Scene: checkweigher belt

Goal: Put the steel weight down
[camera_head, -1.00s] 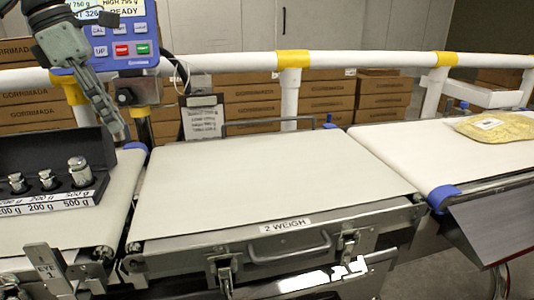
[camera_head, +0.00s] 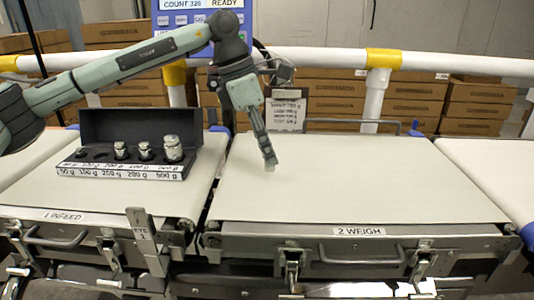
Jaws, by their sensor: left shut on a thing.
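My left gripper (camera_head: 268,162) is over the left part of the weigh belt (camera_head: 360,185), labelled "2 WEIGH". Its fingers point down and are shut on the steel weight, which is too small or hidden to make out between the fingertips. I cannot tell whether the weight touches the belt. The open black weight case (camera_head: 125,127) stands on the infeed belt to the left. Several steel weights sit in it, the largest (camera_head: 173,148) at the 500 g label. My right gripper is not in view.
A blue control panel (camera_head: 190,20) reads "READY" behind my left arm. A white rail (camera_head: 320,58) with yellow joints runs behind the belts. A clipboard (camera_head: 287,112) hangs behind the weigh belt. The weigh belt is otherwise clear. Cardboard boxes (camera_head: 420,100) stand behind the rail.

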